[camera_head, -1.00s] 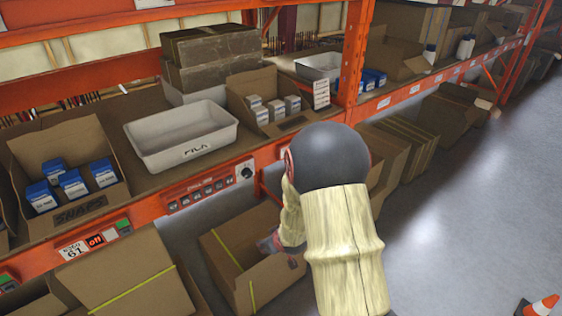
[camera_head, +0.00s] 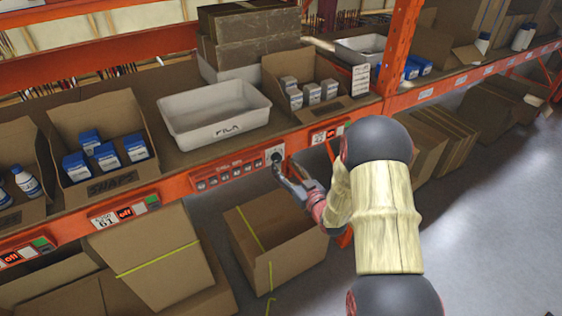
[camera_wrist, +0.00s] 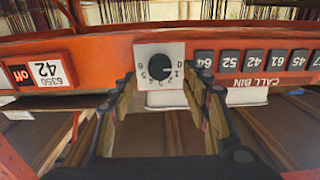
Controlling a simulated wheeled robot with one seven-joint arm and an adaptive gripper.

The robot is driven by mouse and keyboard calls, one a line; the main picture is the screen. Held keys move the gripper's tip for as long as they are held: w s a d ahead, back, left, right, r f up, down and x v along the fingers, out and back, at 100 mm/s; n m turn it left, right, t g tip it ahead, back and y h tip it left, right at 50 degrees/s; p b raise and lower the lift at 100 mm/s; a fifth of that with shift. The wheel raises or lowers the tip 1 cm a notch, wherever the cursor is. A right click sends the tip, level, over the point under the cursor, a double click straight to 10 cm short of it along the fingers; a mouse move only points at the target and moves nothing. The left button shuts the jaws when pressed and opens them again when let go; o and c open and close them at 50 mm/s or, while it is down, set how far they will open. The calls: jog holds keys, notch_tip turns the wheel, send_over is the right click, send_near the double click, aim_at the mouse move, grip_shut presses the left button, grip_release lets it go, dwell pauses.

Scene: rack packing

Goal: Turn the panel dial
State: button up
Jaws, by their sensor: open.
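The panel dial (camera_wrist: 160,68) is a dark round knob on a white square plate with letters around it, set in the orange shelf beam. In the wrist view it sits upright in the upper middle, between my open fingers. In the head view the dial (camera_head: 275,156) is at the right end of a row of buttons, just beyond my fingertips. My gripper (camera_wrist: 163,90) is open and empty, with one finger on each side of the plate. The gripper also shows in the head view (camera_head: 283,172), reaching toward the beam. I cannot tell whether it touches the plate.
A row of numbered buttons (camera_wrist: 254,61) lies right of the dial in the wrist view. A label (camera_wrist: 42,73) reading 42 is left. Above the beam stand a white FILA bin (camera_head: 215,120) and cartons. An open cardboard box (camera_head: 270,240) stands below my gripper.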

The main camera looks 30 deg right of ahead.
aim_at(278, 160)
jog(key=shift+w+p, duration=0.3)
jog(key=shift+w, duration=1.65)
jog(key=shift+c, duration=0.3)
jog(key=c, duration=1.1)
